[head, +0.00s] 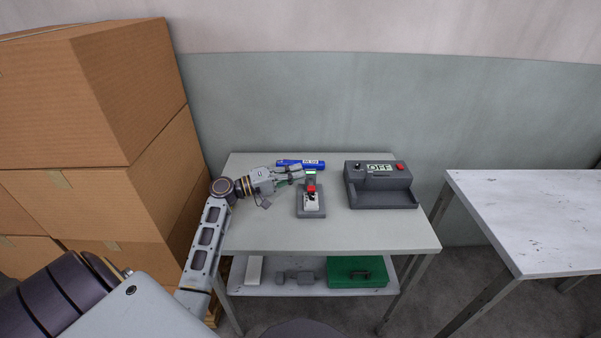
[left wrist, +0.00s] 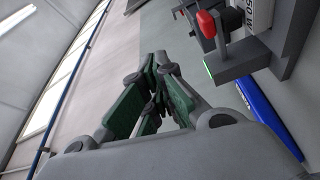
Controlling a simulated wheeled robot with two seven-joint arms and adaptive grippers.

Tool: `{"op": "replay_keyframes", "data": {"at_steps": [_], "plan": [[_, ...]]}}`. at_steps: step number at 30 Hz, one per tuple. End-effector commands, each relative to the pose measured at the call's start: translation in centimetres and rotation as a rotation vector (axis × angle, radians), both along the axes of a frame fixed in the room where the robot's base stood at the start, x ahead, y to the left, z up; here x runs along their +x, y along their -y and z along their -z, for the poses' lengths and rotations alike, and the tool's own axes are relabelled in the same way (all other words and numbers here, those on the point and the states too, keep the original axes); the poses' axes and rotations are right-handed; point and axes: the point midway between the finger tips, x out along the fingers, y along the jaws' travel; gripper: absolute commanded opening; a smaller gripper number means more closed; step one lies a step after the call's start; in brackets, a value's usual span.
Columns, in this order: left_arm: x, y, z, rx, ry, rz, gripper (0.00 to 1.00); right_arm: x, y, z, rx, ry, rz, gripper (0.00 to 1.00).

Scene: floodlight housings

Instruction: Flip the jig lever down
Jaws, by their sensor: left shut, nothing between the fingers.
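The jig (head: 311,213) is a small dark grey fixture near the middle of the table, with a white part in it. Its red-ended lever (head: 311,188) appears raised; the red end also shows at the top of the left wrist view (left wrist: 208,23). My left gripper (head: 303,173) reaches in from the left, at the back left of the jig. Its green-padded fingers (left wrist: 157,85) are shut with nothing between them. They look apart from the lever in the left wrist view. My right gripper is in neither view.
A dark grey device reading OFF (head: 380,169) with a red button stands to the right on the table (head: 260,233). The lower shelf holds a green case (head: 357,272). Cardboard boxes (head: 110,90) stand left. Front tabletop is clear.

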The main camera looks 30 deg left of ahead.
Motion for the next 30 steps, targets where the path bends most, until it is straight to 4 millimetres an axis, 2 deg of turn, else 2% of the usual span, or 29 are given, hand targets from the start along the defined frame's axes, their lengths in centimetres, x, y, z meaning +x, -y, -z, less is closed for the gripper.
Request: {"op": "replay_keyframes", "data": {"at_steps": [6,15,20,30], "plan": [[-1.4,-2.4,1.0,-0.001,-0.001,-0.002,0.00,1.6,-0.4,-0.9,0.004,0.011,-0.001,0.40],[-3.2,-5.4,2.2,-0.001,-0.001,-0.001,0.00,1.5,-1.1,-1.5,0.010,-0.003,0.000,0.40],[-3.7,-6.0,2.5,0.000,0.000,-0.001,0.00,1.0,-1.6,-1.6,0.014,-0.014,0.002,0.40],[-3.8,-6.2,2.5,0.000,0.000,-0.001,0.00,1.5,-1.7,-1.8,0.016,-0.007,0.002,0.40]]}}
